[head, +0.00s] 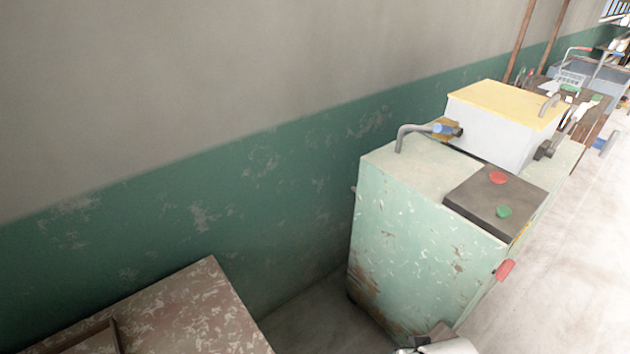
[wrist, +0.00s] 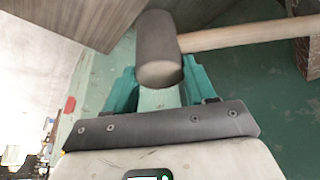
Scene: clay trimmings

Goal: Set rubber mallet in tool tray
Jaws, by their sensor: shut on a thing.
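The rubber mallet shows in the wrist view, with a dark grey-brown head (wrist: 158,50) and a pale wooden handle (wrist: 245,36) reaching to the right. My gripper (wrist: 160,92) has teal fingers on both sides of the mallet and is shut on it. The exact contact is partly hidden behind the head. In the head view the mallet does not show. A brown raised edge (head: 92,340) on a worn brown top at the lower left is cut off by the frame; I cannot tell whether it is the tool tray.
A pale green worn cabinet (head: 420,250) stands right of centre, carrying a white box with a yellow lid (head: 505,100). The worn brown surface (head: 190,310) is at lower left, with a floor gap between. A cluttered bench (head: 575,97) stands far right. Open floor (head: 560,260) lies right.

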